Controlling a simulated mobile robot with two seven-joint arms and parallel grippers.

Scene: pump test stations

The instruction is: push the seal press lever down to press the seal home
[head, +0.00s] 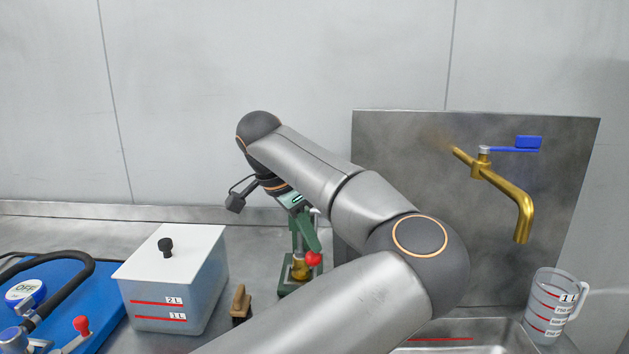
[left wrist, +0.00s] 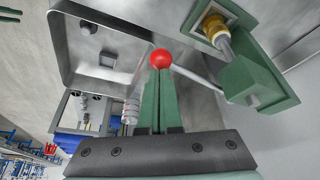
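The seal press is green with a brass part at its foot (head: 299,268) and stands on the counter, partly behind my arm. Its lever ends in a red ball (head: 314,258). In the left wrist view the press (left wrist: 255,75) is at the right, and a grey rod runs from it to the red ball (left wrist: 162,57). My left gripper (head: 313,248) has green fingers pointing down at the ball. In the left wrist view the fingers (left wrist: 161,72) are together, with the ball right at their tips; I cannot tell whether they touch. My right gripper is out of view. The seal cannot be made out.
A blue board (head: 62,283) with a black hose is at far left. A brass tap (head: 515,197), sink (head: 470,348) and measuring jug (head: 549,305) are at right.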

